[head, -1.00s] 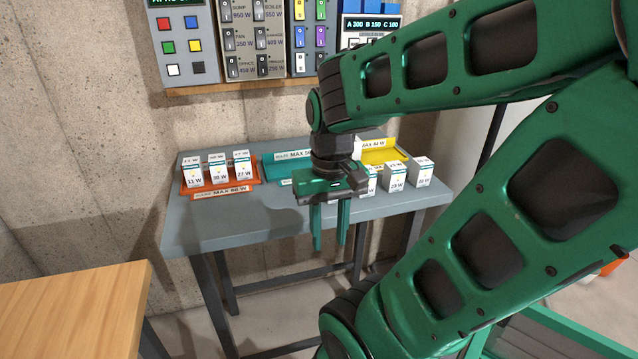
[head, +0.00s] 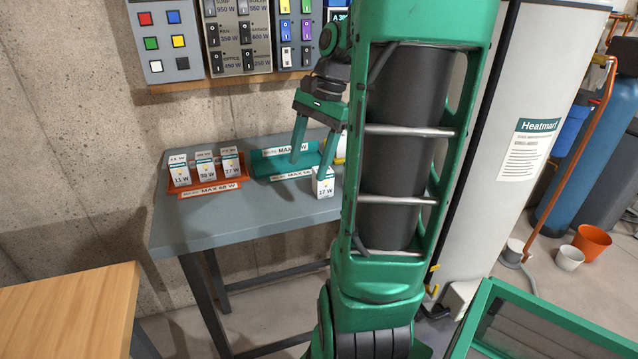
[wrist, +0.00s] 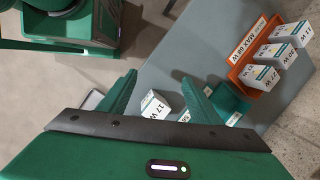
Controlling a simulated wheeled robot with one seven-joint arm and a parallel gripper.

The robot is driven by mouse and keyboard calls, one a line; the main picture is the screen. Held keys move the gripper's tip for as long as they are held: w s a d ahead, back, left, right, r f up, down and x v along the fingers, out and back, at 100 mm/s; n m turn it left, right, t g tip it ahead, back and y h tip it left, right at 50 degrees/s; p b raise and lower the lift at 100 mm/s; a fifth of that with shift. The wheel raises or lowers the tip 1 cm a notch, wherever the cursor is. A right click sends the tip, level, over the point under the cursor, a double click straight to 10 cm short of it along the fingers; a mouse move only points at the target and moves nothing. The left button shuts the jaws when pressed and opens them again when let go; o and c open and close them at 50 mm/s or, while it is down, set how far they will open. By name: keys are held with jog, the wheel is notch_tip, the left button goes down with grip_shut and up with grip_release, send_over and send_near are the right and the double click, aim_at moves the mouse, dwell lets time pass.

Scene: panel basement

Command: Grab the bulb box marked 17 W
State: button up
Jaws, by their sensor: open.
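The white bulb box marked 17 W (head: 323,186) stands upright on the grey table, at the front right of the teal tray. In the wrist view the 17 W box (wrist: 156,104) shows between my two fingers, its near part cut off by the gripper body. My gripper (head: 309,168) is open and empty, fingers pointing down, just above and left of the box in the head view; one fingertip appears close to its top. I cannot tell whether they touch. In the wrist view my gripper (wrist: 158,78) has its fingers apart.
The teal tray (head: 270,166) lies behind the gripper. My arm hides the table's right end. A switch panel (head: 240,40) hangs above. A wooden table (head: 70,310) stands front left.

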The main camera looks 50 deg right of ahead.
aim_at(323, 182)
jog(key=d+r+m+y, duration=0.1)
jog(key=d+m, duration=0.5)
jog(key=d, duration=0.4)
jog(key=shift+t, duration=0.4)
jog(key=x, duration=0.4)
jog(key=shift+s+a+f, duration=0.15)
jog(key=shift+a+f, duration=0.1)
jog(key=shift+f, duration=0.05)
jog(key=shift+x, duration=2.8)
jog(key=shift+d, duration=0.1)
jog(key=c, duration=1.1)
